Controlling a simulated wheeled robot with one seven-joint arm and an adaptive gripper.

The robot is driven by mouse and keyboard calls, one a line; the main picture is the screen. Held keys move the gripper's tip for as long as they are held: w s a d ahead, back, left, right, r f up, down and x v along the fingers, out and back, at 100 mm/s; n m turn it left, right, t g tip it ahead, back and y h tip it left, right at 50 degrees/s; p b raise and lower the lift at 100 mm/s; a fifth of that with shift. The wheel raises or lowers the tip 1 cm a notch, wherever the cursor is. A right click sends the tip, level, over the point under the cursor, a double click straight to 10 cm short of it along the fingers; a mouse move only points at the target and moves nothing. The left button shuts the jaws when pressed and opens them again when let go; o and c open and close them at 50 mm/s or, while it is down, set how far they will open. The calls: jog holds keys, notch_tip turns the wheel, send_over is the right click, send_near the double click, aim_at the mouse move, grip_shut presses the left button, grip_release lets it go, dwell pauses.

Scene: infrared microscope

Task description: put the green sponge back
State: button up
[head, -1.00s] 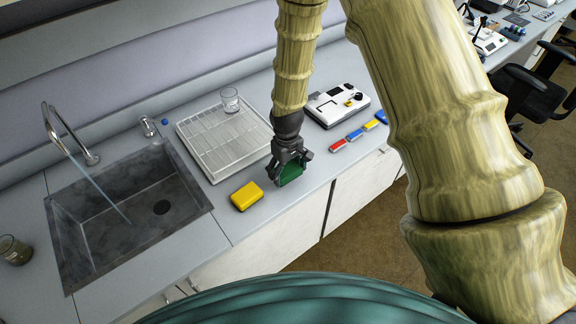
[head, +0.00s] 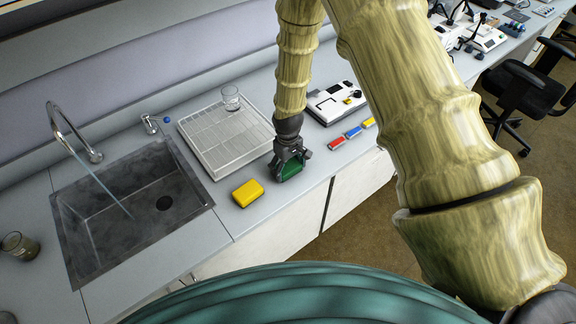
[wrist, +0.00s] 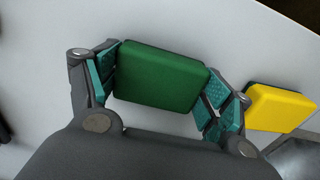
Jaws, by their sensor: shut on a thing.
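The green sponge (wrist: 160,77) is a rounded block between the two fingers of my gripper (wrist: 163,90) in the wrist view. The pads press its two ends. In the head view my gripper (head: 290,168) points down over the counter, with the green sponge (head: 291,170) partly hidden by the fingers. The sponge is at or just above the counter surface; I cannot tell whether it touches. A yellow sponge (head: 248,193) lies on the counter just left of my gripper, near the front edge. It also shows at the right of the wrist view (wrist: 279,108).
The sink (head: 130,210) with its tap is at the left. A white rack (head: 215,150) with a glass beaker (head: 231,98) stands behind my gripper. A white device (head: 335,103) and red, blue and yellow small blocks (head: 353,132) are to the right. A jar (head: 18,245) stands far left.

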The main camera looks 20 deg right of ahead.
aim_at(288, 166)
jog(key=o, duration=1.1)
jog(key=shift+c, duration=0.2)
jog(key=shift+r, duration=0.1)
notch_tip(288, 166, up, 12)
jog(key=b, duration=0.3)
jog(key=shift+b, duration=0.4)
